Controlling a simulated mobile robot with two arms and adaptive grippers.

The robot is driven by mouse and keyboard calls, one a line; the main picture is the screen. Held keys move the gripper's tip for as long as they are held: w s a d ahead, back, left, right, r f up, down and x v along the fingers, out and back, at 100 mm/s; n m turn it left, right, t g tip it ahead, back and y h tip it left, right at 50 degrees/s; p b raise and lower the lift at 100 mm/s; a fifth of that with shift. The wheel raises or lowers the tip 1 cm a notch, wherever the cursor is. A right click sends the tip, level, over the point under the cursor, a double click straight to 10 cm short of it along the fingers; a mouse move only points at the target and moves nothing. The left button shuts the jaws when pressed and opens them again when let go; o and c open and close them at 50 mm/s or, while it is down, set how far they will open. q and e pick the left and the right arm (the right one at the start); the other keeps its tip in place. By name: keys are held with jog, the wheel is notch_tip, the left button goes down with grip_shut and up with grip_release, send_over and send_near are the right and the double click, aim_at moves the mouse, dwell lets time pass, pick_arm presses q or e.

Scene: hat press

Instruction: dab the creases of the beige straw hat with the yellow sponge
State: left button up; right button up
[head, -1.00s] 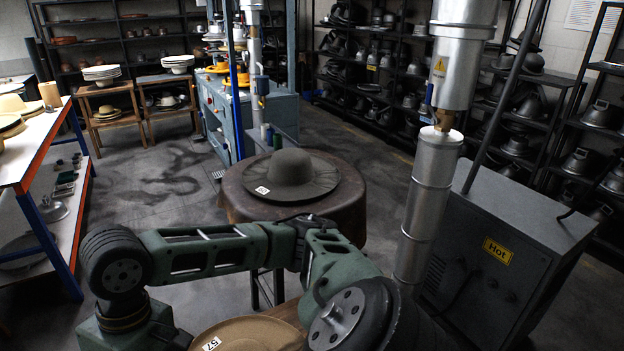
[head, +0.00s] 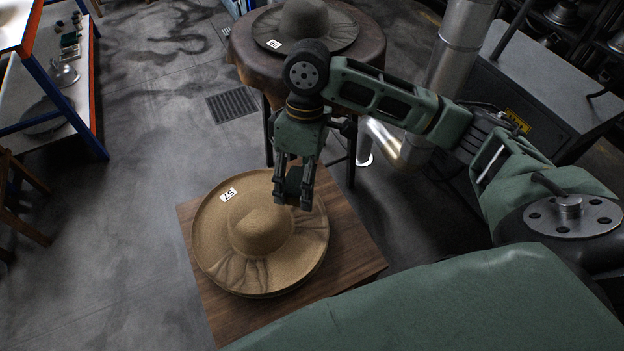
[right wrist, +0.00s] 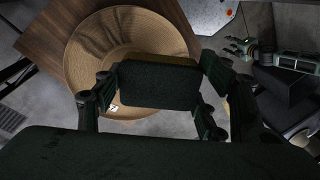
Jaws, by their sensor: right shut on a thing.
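The beige straw hat (head: 262,228) lies crown up on a small wooden table, with a white label "57" on its far brim. Creases fan across its near brim and right brim. It also shows in the right wrist view (right wrist: 95,45). My right gripper (head: 293,196) points down over the hat's far right brim, shut on a dark-faced block, the sponge (right wrist: 155,86). A yellow edge shows along the sponge's top. Whether it touches the brim I cannot tell. What seems to be my left gripper (right wrist: 240,46) shows small at the right wrist view's upper right; its jaws are unclear.
The wooden table (head: 225,318) has bare margins around the hat. A round covered table (head: 245,65) with a dark hat (head: 305,22) stands behind. A metal pipe (head: 455,45) and grey machine (head: 550,70) stand right. Open floor lies left.

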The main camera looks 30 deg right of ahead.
jog(key=w+d+f+n+h, duration=0.1)
jog(key=w+f+n+h, duration=0.3)
jog(key=f+n, duration=0.6)
jog(key=n+t, duration=0.2)
jog(key=n, duration=1.4)
send_over(311, 213)
jog(key=a, duration=0.1)
notch_tip(311, 213, down, 7)
jog(key=shift+h, duration=0.3)
jog(key=b+x, duration=0.2)
jog(key=a+b+x, duration=0.1)
jog(key=b+x, duration=0.1)
jog(key=b, duration=0.1)
jog(key=b+x, duration=0.2)
jog(key=x, duration=0.1)
jog(key=shift+a+f+b, duration=0.2)
jog(key=shift+a+b, duration=0.1)
jog(key=shift+a, duration=0.05)
jog(key=shift+f+p, duration=0.3)
jog(key=shift+p, duration=1.2)
dwell(1.7)
